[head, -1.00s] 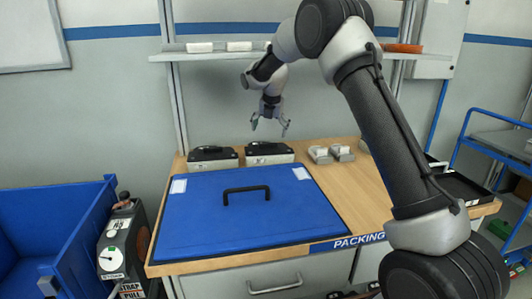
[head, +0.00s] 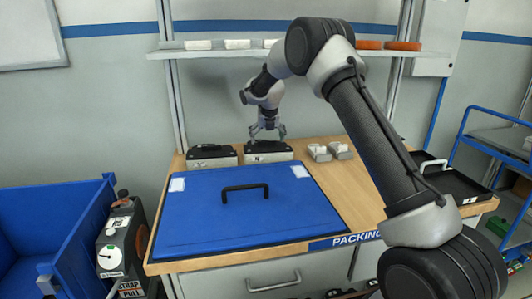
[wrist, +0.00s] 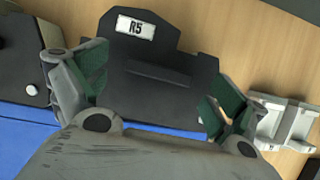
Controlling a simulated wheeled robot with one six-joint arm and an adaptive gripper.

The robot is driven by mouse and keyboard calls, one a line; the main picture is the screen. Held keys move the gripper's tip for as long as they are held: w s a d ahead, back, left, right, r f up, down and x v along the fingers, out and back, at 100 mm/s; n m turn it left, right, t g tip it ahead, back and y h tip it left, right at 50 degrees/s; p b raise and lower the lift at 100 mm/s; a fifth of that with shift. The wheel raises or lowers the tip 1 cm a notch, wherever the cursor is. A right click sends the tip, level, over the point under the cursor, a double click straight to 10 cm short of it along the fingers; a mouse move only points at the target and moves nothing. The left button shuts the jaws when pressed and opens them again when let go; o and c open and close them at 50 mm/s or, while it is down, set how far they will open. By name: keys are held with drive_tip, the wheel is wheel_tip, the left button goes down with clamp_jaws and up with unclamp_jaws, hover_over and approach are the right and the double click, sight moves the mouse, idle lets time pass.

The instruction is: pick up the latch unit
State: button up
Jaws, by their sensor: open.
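A black-topped unit on a light grey base (head: 270,158), apparently a latch unit, stands at the back of the bench. In the wrist view its dark top (wrist: 150,52) carries a white R5 label and a raised bar. A similar unit (head: 212,161) stands just to its left, with part of its dark body (wrist: 22,78) in the wrist view. My gripper (head: 268,137) is open above the R5 unit. In the wrist view its green-padded fingers (wrist: 157,92) are spread on either side of the unit's top, holding nothing. Whether they touch it cannot be told.
A blue board with a black handle (head: 215,222) covers the bench's front left. Two small grey parts (head: 319,153) lie right of the units. A shelf (head: 210,53) with white and orange items runs above. A black tray (head: 458,185) sits at right.

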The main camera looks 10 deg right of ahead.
drive_tip(key=shift+w+f, duration=0.1)
drive_tip(key=shift+f, duration=0.1)
drive_tip(key=c, duration=1.6)
drive_tip(key=shift+c, duration=0.4)
drive_tip(key=shift+r, duration=0.2)
